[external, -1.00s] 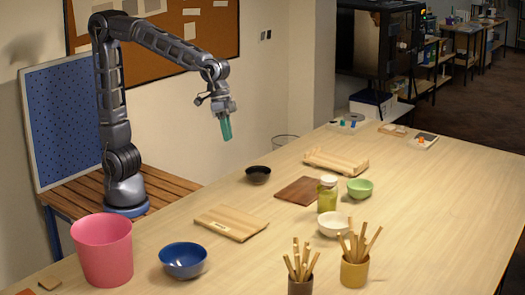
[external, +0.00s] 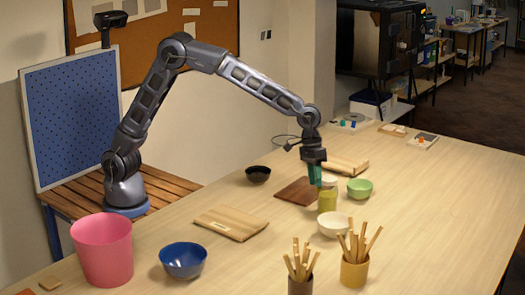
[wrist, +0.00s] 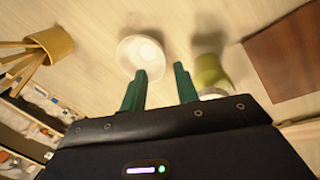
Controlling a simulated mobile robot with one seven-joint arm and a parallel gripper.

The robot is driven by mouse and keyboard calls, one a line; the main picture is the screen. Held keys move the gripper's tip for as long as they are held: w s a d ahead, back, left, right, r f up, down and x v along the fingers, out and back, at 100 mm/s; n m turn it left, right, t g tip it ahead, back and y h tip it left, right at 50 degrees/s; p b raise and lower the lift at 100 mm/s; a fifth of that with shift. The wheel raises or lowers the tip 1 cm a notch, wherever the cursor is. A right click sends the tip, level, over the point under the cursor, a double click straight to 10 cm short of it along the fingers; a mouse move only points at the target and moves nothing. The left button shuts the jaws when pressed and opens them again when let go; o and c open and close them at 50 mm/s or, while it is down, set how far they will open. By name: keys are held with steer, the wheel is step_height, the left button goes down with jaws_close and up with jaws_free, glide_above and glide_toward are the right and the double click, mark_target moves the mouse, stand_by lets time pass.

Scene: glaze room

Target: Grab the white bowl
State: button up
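The white bowl (external: 334,224) stands on the table, in front of a jar (external: 327,201) with yellow-green contents. In the wrist view the white bowl (wrist: 140,55) lies just beyond the left fingertip, and the jar (wrist: 210,75) is beyond the right one. My gripper (external: 316,175) is above the table by the jar, higher than the bowl and apart from it. In the wrist view my gripper (wrist: 162,80) has its two green fingers spread with nothing between them.
Cups of wooden sticks (external: 354,272) stand in front of the bowl. A green bowl (external: 360,188) and a brown board (external: 297,191) are near the jar. A blue bowl (external: 183,260) and pink bucket (external: 103,249) are at the left. The right side of the table is clear.

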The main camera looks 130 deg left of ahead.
mark_target(326, 215)
steer(key=shift+n, duration=0.4)
steer(key=x, duration=0.4)
steer(key=w+a+x, duration=0.1)
steer(key=x, duration=0.4)
steer(key=a+x, duration=0.1)
steer(key=x, duration=0.4)
steer(key=shift+w+a+r, duration=0.1)
steer(key=shift+w+a, duration=0.1)
steer(key=shift+w, duration=0.1)
jaws_close()
